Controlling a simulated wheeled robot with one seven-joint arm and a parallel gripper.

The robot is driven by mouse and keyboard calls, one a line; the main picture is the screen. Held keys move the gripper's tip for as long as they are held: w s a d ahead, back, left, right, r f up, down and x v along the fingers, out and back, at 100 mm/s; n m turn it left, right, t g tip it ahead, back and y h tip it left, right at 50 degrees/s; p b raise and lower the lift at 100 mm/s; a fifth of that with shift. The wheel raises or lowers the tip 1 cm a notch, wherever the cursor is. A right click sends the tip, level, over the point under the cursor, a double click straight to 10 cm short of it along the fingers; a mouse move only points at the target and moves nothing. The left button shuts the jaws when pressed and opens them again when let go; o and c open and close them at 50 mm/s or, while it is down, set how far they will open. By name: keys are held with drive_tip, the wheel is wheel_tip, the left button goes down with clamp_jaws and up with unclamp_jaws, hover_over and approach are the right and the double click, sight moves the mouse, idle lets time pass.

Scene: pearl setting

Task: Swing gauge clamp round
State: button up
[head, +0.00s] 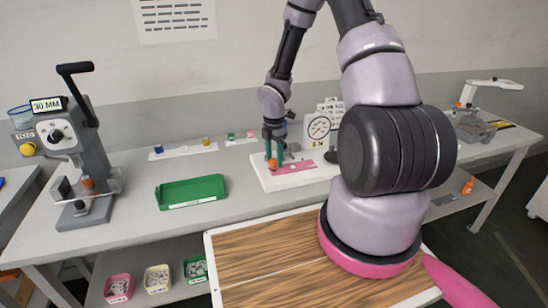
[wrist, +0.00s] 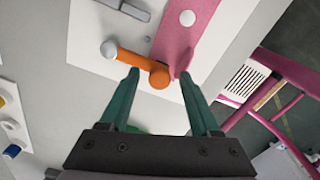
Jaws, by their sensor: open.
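The gauge clamp is an orange lever (wrist: 136,62) with a pale ball (wrist: 108,49) at one end and a round orange end (wrist: 159,78) at the other. It lies over a white base plate (wrist: 88,35), beside a pink strip (wrist: 186,38). My gripper (wrist: 159,73) is open, its teal fingers on either side of the round orange end. The left fingertip overlaps the lever in the picture; I cannot tell whether it touches. In the head view my gripper (head: 273,160) is low over the plate, and a dial gauge (head: 318,127) stands to its right.
A green tray (head: 191,192) lies left of the plate on the grey bench. A press-like device (head: 78,150) marked 30 MM stands farther left. Small coloured items sit on a white strip (head: 180,150) behind. The bench between the tray and the plate is clear.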

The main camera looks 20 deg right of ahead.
wheel_tip(320, 180, up, 11)
idle(0.5)
drive_tip(key=s+r+m+t, duration=0.1)
drive_tip(key=s+r+m, duration=0.2)
drive_tip(key=r+m, duration=0.3)
drive_tip(key=s+d+r+m+t, duration=0.1)
drive_tip(key=s+r+m, duration=0.2)
drive_tip(key=r, duration=0.5)
drive_tip(key=s+r+m+t, duration=0.1)
drive_tip(key=s+r+m, duration=0.2)
drive_tip(key=r+m, duration=0.3)
drive_tip(key=s+a+r+m+t+y, duration=0.2)
drive_tip(key=s+r+m+t, duration=0.2)
drive_tip(key=s+r+m, duration=0.7)
drive_tip(key=s+r, duration=0.1)
drive_tip(key=s, duration=0.1)
drive_tip(key=shift+s+a+r, duration=0.2)
drive_tip(key=shift+s+a, duration=0.15)
drive_tip(key=shift+a, duration=0.05)
